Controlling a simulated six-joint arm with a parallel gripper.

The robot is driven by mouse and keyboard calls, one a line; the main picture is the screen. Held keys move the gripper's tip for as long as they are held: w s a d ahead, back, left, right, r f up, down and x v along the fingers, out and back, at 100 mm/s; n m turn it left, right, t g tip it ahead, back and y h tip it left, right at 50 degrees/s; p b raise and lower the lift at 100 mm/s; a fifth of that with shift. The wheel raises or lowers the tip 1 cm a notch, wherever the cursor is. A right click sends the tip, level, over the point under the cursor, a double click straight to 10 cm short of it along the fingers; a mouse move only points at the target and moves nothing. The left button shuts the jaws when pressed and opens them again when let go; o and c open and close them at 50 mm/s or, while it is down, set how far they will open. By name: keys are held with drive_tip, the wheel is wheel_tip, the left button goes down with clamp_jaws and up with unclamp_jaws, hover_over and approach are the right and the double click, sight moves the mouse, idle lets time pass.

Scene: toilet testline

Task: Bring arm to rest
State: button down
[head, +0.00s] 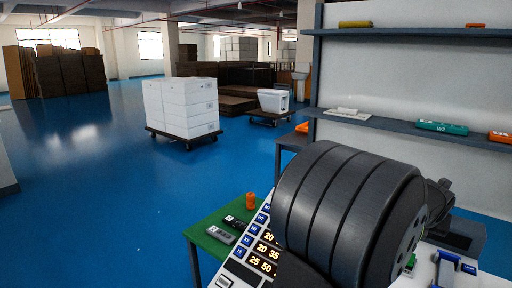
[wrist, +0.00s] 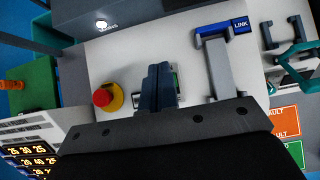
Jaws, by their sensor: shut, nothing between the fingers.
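My gripper (wrist: 158,72) shows in the wrist view with its two dark fingers together and nothing between them. It is over a pale panel (wrist: 125,55). A red push button on a yellow base (wrist: 108,97) is to the left of the fingers. A small green part (wrist: 176,78) shows just right of the fingers, partly hidden by them. A grey bracket with a blue top marked LINK (wrist: 222,62) is farther right. I cannot make out the fingers in the head view. Contact between the fingers and the panel cannot be told.
A green table (head: 205,238) holds an orange piece (head: 250,200) and grey devices (head: 220,235), beside a lit number panel (head: 265,252). Shelves (head: 420,34) hold a teal box (head: 442,127). White boxes (head: 182,105) stand on a cart. Blue floor (head: 95,190) at left is clear.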

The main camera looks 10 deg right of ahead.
drive_tip(key=f, duration=0.3)
drive_tip(key=s+a+f, duration=0.1)
drive_tip(key=f, duration=0.1)
drive_tip(key=shift+s+a, duration=0.1)
drive_tip(key=a+f, duration=0.1)
drive_tip(key=s+f, duration=0.1)
drive_tip(key=s+a+f, duration=0.1)
drive_tip(key=shift+s+a+f, duration=0.25)
drive_tip(key=shift+a+f, duration=0.05)
drive_tip(key=shift+f, duration=0.05)
drive_tip(key=s+a+r+n, duration=0.2)
drive_tip(key=r+n, duration=0.6)
drive_tip(key=n, duration=0.4)
drive_tip(key=s+a+r+n+g+y, duration=0.1)
drive_tip(key=s+a+r+n, duration=0.1)
drive_tip(key=r+n, duration=0.5)
drive_tip(key=n, duration=0.5)
drive_tip(key=shift+a+r+y, duration=0.3)
drive_tip(key=shift+a+r, duration=0.1)
idle(2.0)
